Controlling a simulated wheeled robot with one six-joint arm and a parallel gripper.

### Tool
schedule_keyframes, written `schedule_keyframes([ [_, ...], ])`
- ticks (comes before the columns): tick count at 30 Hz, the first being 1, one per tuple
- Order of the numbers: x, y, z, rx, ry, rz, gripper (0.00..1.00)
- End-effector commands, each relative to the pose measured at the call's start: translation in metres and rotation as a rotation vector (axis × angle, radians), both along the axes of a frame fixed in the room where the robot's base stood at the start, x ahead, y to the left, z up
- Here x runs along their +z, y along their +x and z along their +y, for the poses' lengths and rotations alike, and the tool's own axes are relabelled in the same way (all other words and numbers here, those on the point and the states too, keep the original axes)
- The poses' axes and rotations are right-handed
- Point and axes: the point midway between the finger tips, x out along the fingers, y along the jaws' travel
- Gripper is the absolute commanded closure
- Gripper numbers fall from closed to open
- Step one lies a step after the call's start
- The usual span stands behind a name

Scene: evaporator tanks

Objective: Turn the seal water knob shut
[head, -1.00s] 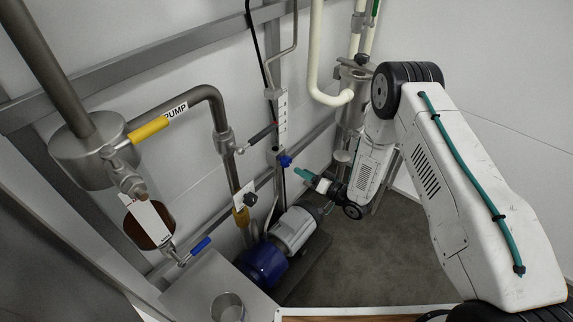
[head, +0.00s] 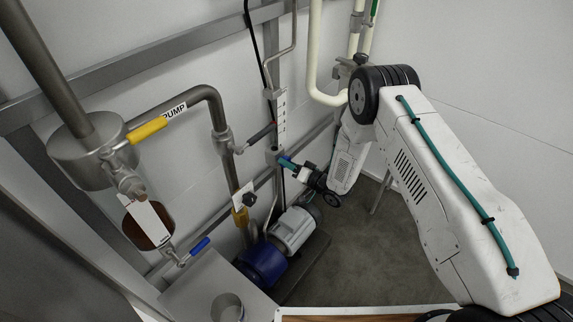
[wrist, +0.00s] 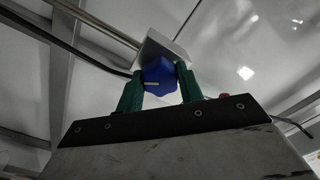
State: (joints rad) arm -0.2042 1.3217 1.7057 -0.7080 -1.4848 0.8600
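The seal water knob is blue and lobed, with a pale pointer line lying about level. It shows in the wrist view (wrist: 158,76), on the front of a pale box-like block (wrist: 163,47). In the head view only a bit of the knob (head: 284,159) shows at my gripper's tip. My gripper (head: 287,163) has green fingers, which stand apart on either side of the knob in the wrist view (wrist: 160,88). The knob nearly fills the gap, and I cannot tell whether the fingers touch it.
A blue and silver pump (head: 293,228) stands on the floor below my gripper. A pipe with a yellow handle (head: 147,130) labelled PUMP and a blue-handled valve (head: 200,246) are at left. Cream pipes (head: 314,60) run behind my arm. The floor at right is clear.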

Motion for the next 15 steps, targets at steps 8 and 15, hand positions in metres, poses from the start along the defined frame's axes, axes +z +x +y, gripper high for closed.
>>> schedule_keyframes([
  [8, 0.000, 0.000, 0.003, 0.001, -0.007, -0.007, 0.86],
  [15, -0.001, 0.000, -0.002, -0.001, -0.058, -0.074, 0.86],
])
